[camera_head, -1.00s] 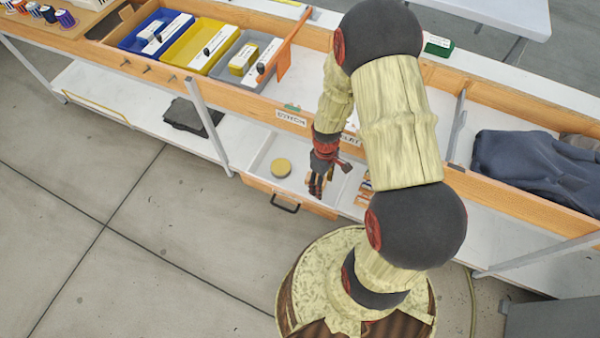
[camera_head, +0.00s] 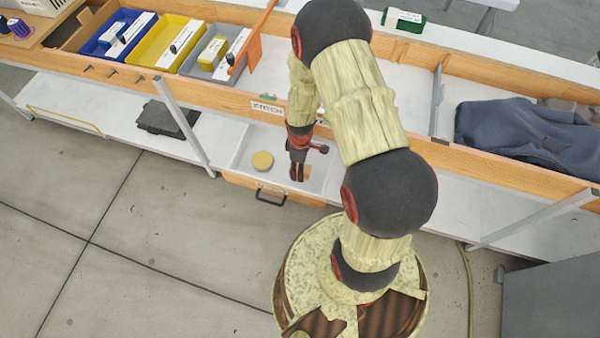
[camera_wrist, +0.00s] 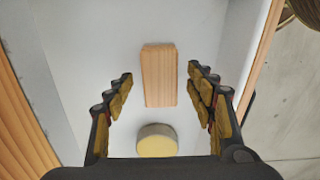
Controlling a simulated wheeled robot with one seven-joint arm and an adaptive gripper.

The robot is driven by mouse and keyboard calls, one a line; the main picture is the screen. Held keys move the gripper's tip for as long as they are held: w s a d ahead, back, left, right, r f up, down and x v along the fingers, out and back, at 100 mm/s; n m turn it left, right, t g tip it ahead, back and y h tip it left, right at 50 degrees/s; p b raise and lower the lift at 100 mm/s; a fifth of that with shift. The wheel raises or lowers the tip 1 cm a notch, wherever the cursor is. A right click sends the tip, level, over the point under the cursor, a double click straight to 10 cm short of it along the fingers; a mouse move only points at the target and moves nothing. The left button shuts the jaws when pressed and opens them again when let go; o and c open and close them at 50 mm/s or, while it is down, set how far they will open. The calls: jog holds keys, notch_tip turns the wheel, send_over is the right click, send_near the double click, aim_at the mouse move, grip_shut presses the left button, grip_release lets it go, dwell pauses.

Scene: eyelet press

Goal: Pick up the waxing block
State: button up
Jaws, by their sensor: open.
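A plain rectangular wooden block (camera_wrist: 160,75) lies flat in an open white-lined drawer; in the head view it shows only partly beside my gripper (camera_head: 297,174). A round pale-yellow puck (camera_wrist: 157,141) lies near one end of the block, apart from it, and shows left of my gripper in the head view (camera_head: 262,161). No label tells which of the two is the waxing block. My gripper, also in the wrist view (camera_wrist: 161,73), is open and empty, pointing down into the drawer. The wooden block appears between its fingers, with a gap on each side.
The drawer's wooden front (camera_head: 240,182) with its dark handle (camera_head: 270,198) and its side walls border the gripper. The bench above carries blue (camera_head: 118,33), yellow (camera_head: 173,40) and grey (camera_head: 212,60) bins. A dark cloth (camera_head: 525,135) lies at right.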

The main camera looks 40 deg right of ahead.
jog(key=shift+f, duration=0.6)
jog(key=shift+c, duration=0.7)
jog(key=c, duration=1.1)
jog(key=shift+c, duration=0.2)
